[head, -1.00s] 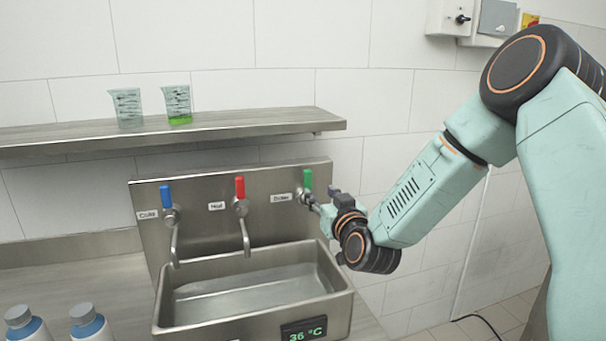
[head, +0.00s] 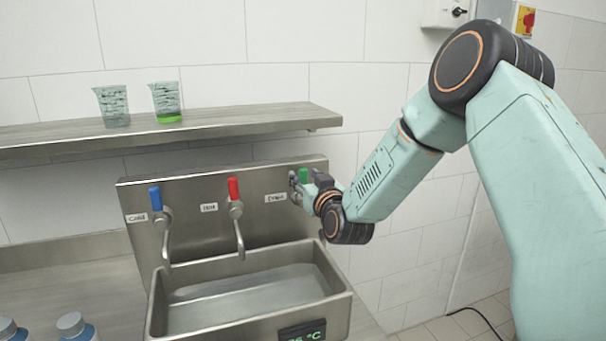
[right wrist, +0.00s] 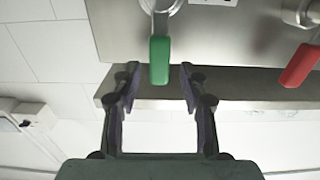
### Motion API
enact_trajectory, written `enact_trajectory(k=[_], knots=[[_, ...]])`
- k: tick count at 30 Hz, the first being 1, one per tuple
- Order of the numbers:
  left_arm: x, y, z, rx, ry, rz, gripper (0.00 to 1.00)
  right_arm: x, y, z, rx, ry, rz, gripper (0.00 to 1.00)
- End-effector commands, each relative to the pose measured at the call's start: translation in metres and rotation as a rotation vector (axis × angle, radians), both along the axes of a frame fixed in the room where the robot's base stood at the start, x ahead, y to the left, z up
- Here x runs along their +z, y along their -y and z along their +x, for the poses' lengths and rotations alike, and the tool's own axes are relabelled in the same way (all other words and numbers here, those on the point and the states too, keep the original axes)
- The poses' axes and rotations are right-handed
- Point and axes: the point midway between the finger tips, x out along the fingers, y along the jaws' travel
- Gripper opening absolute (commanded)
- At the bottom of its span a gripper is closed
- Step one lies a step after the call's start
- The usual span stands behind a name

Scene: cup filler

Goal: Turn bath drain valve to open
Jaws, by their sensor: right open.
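The green drain valve handle (head: 303,175) points upward at the right end of the steel back panel, beside the label reading Drain. In the head view it is partly hidden by my right gripper (head: 298,186). In the right wrist view the green handle (right wrist: 160,60) has its free end between the open fingertips of my right gripper (right wrist: 159,70), with a gap visible on each side. My right gripper is open and holds nothing. My left gripper is not in view.
A red Hot handle (head: 234,189) and a blue Cold handle (head: 155,199) are left of the drain valve. The steel basin (head: 250,325) holds water below. A shelf (head: 250,120) above carries two beakers (head: 113,106). White-capped bottles (head: 72,326) stand at lower left.

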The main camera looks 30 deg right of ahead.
Motion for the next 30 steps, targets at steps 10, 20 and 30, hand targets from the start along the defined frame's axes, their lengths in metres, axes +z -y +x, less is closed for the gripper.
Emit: enact_trajectory(k=[10, 20, 30], knots=[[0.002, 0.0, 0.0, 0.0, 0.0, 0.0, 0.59, 0.0, 0.004, 0.021, 0.001, 0.0, -0.001, 0.43], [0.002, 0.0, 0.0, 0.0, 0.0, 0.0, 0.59, 0.0, 0.005, 0.022, 0.001, 0.0, 0.0, 0.33], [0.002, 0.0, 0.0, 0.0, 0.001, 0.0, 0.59, 0.0, 0.005, 0.021, 0.001, -0.001, 0.0, 0.04]])
